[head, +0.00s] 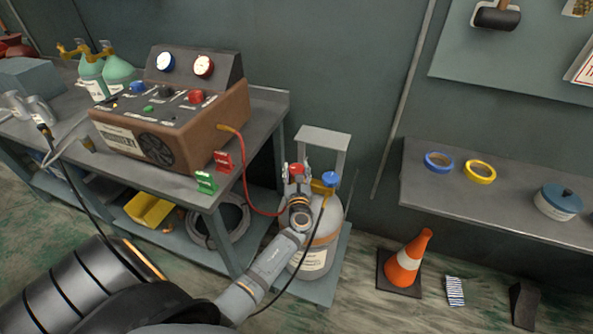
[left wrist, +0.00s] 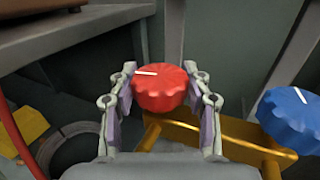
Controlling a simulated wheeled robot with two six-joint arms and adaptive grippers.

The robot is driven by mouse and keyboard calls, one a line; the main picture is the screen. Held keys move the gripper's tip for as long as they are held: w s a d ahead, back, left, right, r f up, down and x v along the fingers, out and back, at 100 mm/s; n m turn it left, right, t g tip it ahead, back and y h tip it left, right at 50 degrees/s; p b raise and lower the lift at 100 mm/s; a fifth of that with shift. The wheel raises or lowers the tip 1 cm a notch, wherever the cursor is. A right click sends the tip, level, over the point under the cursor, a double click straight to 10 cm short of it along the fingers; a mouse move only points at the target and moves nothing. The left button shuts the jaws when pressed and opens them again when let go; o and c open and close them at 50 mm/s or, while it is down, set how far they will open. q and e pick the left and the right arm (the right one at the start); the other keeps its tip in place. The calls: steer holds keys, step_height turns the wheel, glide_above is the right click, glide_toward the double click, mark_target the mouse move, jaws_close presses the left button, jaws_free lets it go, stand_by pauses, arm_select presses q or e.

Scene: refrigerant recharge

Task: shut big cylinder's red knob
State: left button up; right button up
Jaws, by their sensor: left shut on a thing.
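The big cylinder (head: 319,251) is pale grey with an orange band and stands upright on a small trolley beside the bench. Its red knob (head: 296,168) and blue knob (head: 330,179) sit on top. My left gripper (head: 297,182) is at the red knob. In the left wrist view, the fingers of my left gripper (left wrist: 165,92) stand on either side of the red knob (left wrist: 161,87) and are shut on it. A white mark on the knob points left. The blue knob (left wrist: 292,117) is at the right, clear of the fingers. My right gripper is not in view.
A brown recharge machine (head: 165,130) sits on the grey bench (head: 270,112), with a red hose (head: 245,170) running to the cylinder. Red and green clips (head: 206,182) are at the bench edge. A traffic cone (head: 403,265) stands on the floor at the right.

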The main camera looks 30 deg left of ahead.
arm_select(q)
steer(key=shift+c, duration=0.8)
steer(key=shift+h, duration=0.3)
steer(key=shift+m+t+h, duration=0.6)
steer(key=shift+m, duration=0.1)
steer(key=m+t+h+b, duration=0.1)
steer(key=m+h, duration=0.1)
steer(key=h, duration=0.1)
steer(key=shift+f, duration=0.2)
steer(key=m+t+h+b, duration=0.1)
steer(key=h+b, duration=0.1)
steer(key=shift+f+m+h, duration=0.1)
steer(key=shift+m+h, duration=0.2)
steer(key=shift+m, duration=0.1)
steer(key=m+h+b, duration=0.2)
steer(key=h+b, duration=0.1)
steer(key=b, duration=0.1)
steer(key=shift+h, duration=0.3)
steer(key=shift+d+r+m+h+b, duration=0.1)
steer(key=shift+r+m+h+b, duration=0.15)
steer(key=shift+m+h+b, duration=0.05)
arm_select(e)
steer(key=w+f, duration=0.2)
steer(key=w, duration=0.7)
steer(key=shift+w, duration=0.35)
